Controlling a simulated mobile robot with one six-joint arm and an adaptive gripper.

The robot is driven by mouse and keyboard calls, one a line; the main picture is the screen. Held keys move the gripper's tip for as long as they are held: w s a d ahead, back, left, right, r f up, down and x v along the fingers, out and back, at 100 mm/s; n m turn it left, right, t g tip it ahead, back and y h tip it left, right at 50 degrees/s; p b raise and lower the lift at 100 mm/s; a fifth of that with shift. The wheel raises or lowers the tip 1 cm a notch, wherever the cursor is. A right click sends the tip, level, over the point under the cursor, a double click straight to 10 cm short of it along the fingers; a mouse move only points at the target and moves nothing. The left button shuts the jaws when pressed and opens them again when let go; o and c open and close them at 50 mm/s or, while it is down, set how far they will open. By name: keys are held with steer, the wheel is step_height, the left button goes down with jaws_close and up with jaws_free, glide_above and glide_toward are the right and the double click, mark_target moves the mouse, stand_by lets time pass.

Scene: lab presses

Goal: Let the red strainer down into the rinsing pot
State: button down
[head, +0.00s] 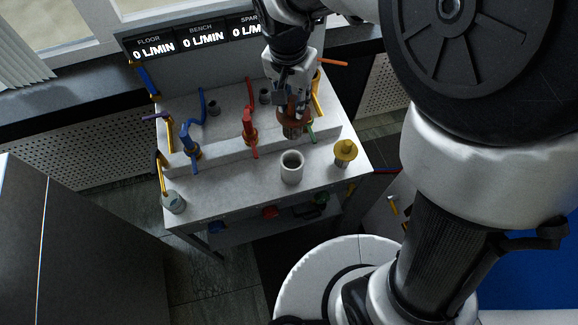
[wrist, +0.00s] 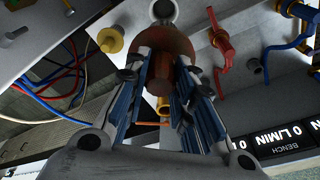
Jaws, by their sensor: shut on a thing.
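The red strainer (head: 292,122) is brownish red with a dark basket below its flange, and it hangs in my gripper (head: 294,108). In the wrist view the strainer's round flange (wrist: 178,38) shows between and beyond the fingers of my gripper (wrist: 160,75), which is shut on its stem. The rinsing pot (head: 291,170), a pale grey open cylinder, stands on the bench front. The strainer is above the bench and appears behind the pot in the head view, apart from it. In the wrist view part of the pot (wrist: 164,9) shows past the flange.
A yellow strainer (head: 345,150) stands right of the pot. A red tap (head: 249,130) and a blue tap (head: 190,148) rise from the step behind. A grey container (head: 173,202) sits at the front left corner. The bench top (head: 235,182) left of the pot is clear.

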step_height(320, 180, down, 20)
steer(key=b, duration=0.6)
steer(key=shift+s, duration=0.1)
steer(key=shift+f+b, duration=0.15)
steer(key=shift+b, duration=0.25)
steer(key=c, duration=1.8)
jaws_free()
steer(key=o, duration=0.4)
steer(key=shift+o, duration=0.2)
